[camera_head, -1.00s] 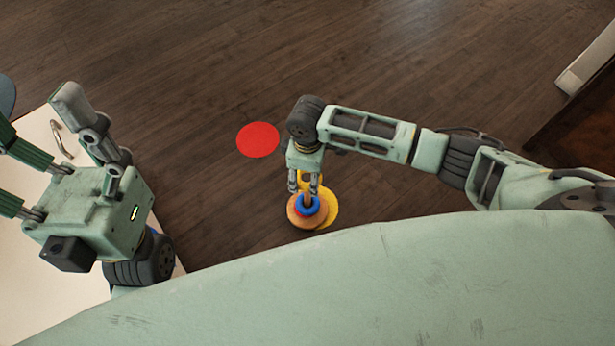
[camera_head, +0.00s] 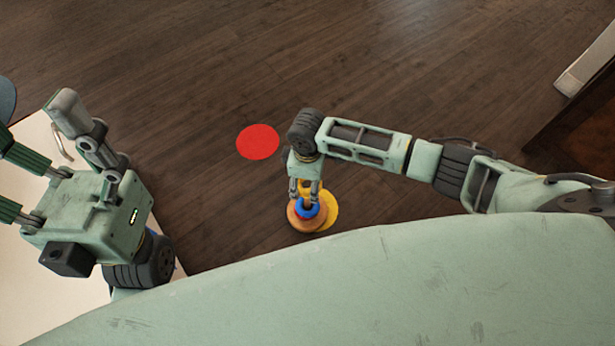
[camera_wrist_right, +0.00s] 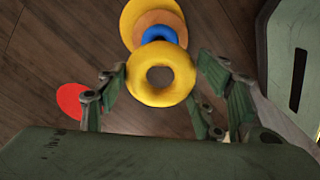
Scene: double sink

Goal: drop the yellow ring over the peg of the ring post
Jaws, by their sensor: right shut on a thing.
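My right gripper (camera_head: 305,192) is shut on the yellow ring (camera_wrist_right: 160,75), which sits between its fingers in the right wrist view. The gripper is above the post. Brown floor shows through the ring's hole, and I cannot see the peg in it. My left gripper (camera_head: 10,180) is at the far left; its fingertips are cut off by the picture edge.
A yellow disc (camera_head: 330,211) shows beside the post base. A flat red disc (camera_head: 258,142) lies on the dark wooden floor to the left of the post. A pale surface (camera_head: 40,270) with a small metal handle is under my left arm. The floor beyond the post is clear.

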